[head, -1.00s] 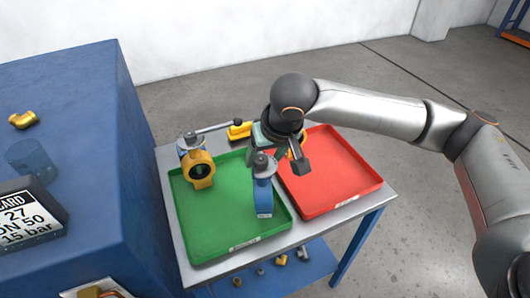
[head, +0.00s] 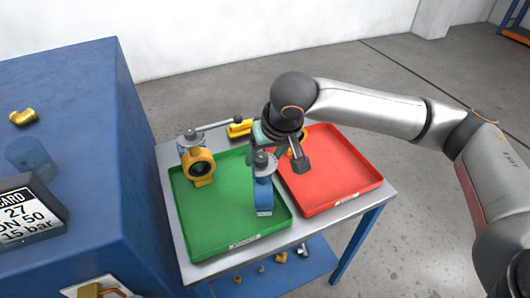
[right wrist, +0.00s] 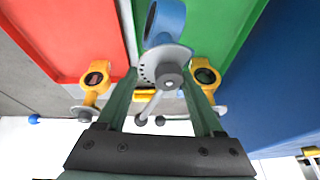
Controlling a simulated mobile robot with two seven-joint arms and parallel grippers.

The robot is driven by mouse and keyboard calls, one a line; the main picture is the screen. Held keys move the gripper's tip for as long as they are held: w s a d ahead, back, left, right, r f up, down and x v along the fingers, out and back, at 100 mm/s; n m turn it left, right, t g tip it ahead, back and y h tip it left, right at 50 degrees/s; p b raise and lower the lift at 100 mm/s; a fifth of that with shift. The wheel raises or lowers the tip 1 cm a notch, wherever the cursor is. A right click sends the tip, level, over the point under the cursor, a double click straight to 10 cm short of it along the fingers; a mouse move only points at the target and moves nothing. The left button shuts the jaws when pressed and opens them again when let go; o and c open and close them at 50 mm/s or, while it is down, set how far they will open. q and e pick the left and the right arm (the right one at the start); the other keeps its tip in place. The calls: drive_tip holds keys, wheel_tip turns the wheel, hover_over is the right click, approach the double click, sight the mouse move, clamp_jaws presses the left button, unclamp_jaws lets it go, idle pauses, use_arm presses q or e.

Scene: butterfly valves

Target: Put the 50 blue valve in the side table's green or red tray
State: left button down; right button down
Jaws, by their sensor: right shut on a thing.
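The blue valve (head: 263,197) hangs upright below my right gripper (head: 268,150), over the right part of the green tray (head: 222,235). In the right wrist view the blue valve (right wrist: 164,22) and its round grey plate lie between the two fingers of my right gripper (right wrist: 163,88), which is shut on it. I cannot tell whether the valve's bottom touches the tray. The red tray (head: 345,195) is just to the right and looks mostly empty. My left gripper is out of view.
Another yellow valve (right wrist: 96,80) is at the red tray, mostly hidden behind my gripper in the head view. A tall blue cabinet (head: 130,200) borders the table's left side.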

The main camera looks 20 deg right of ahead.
drive_tip(key=shift+w+f, duration=0.1)
drive_tip(key=shift+f, duration=0.4)
idle(0.8)
drive_tip(key=shift+f, duration=0.1)
idle(1.8)
drive_tip(key=shift+s+f, duration=0.2)
drive_tip(key=shift+f, duration=0.1)
idle(1.4)
drive_tip(key=c, duration=0.5)
unclamp_jaws()
drive_tip(key=shift+r, duration=0.1)
drive_tip(key=shift+o, duration=0.6)
